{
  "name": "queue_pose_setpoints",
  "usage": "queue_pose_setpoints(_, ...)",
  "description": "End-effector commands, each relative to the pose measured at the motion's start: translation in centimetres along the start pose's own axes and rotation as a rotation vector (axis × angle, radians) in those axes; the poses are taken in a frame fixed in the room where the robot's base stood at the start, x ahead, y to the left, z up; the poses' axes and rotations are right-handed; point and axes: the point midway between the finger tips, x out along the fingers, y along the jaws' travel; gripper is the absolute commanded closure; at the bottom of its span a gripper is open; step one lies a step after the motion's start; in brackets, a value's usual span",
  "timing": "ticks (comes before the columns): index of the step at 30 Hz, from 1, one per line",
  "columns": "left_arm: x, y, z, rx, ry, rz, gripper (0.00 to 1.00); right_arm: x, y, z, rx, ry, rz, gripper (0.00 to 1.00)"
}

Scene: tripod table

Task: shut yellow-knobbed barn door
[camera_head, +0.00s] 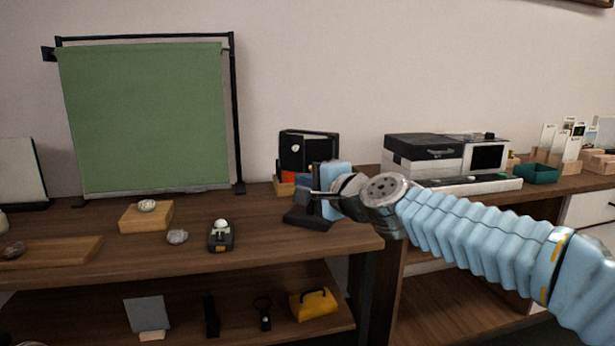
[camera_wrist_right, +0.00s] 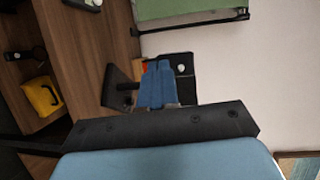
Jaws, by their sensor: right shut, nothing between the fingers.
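A black box-like fixture (camera_head: 322,148) stands at the back of the table, just beyond my right gripper. Its upper black panel carries a pale round knob (camera_head: 295,148), which also shows in the wrist view (camera_wrist_right: 182,69). An orange-red part shows below that panel. A dark flat panel (camera_head: 306,219) sits low in front; I cannot tell whether it is a door leaf. My left gripper is out of view.
A green screen (camera_head: 145,118) on a black frame stands left. A small dark device (camera_head: 221,238), stones and wooden blocks lie on the left tabletop. A grey-white machine (camera_head: 425,153) stands right, behind my arm. A yellow case (camera_head: 314,304) is on the lower shelf.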

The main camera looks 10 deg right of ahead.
Motion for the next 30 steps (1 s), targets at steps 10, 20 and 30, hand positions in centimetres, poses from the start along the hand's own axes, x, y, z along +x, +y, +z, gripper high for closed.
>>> queue_pose_setpoints(10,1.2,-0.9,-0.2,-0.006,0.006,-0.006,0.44,-4.2,-0.3,-5.0,0.01,0.112,0.046,1.0)
queue_pose_setpoints(20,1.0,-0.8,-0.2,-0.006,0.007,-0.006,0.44,-4.1,-0.4,-7.2,0.026,0.175,0.064,1.0)
queue_pose_setpoints(30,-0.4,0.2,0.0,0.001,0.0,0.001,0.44,2.8,-0.1,-8.4,0.025,0.174,0.065,1.0)
